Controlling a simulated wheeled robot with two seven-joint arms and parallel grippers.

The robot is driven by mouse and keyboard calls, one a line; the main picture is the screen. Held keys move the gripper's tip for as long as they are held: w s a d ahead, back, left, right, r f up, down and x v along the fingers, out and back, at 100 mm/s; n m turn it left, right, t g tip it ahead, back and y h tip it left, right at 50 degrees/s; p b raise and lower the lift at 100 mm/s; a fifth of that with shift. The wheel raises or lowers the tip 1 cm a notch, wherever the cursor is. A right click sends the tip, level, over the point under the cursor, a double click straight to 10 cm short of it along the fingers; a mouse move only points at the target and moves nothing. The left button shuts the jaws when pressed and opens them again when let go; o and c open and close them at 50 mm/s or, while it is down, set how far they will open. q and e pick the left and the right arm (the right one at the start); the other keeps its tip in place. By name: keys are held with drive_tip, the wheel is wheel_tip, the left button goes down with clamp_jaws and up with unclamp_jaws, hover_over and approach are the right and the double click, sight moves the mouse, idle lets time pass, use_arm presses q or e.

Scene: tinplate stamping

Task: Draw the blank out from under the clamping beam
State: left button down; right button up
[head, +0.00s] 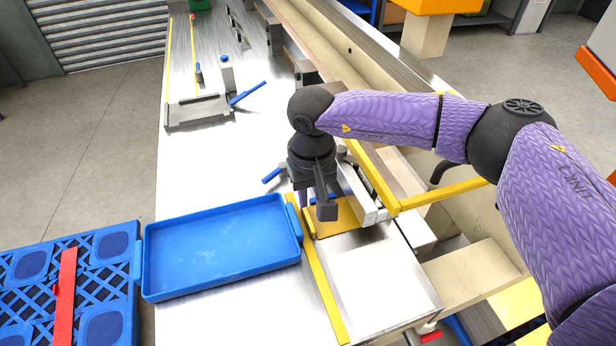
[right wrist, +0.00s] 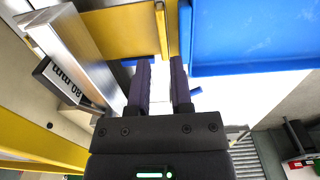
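A flat yellow sheet (head: 345,216), which looks like the blank, lies on the steel bench beside the blue tray. It also shows in the right wrist view (right wrist: 120,35). The silver clamping beam (head: 362,198) runs along its right side; whether the sheet reaches under the beam is hidden. The beam shows in the right wrist view (right wrist: 72,48), with an "80 mm" label block next to it. My right gripper (head: 318,212) points down over the sheet's far left part. In the right wrist view its fingers (right wrist: 160,66) are apart with nothing visible between them. My left gripper is out of view.
An empty blue tray (head: 222,291) sits left of the sheet, with a yellow strip (head: 322,285) between. A blue pallet (head: 30,322) stands lower left. A grey fixture with a blue lever (head: 198,112) is farther up the bench. A yellow bar (head: 440,194) lies right of the beam.

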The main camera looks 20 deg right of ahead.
sight(310, 221)
wheel_tip(310, 221, down, 7)
drive_tip(key=shift+a+r+b, duration=0.1)
drive_tip(key=shift+b, duration=0.3)
clamp_jaws()
drive_tip(key=shift+d, duration=0.2)
idle(0.7)
idle(0.3)
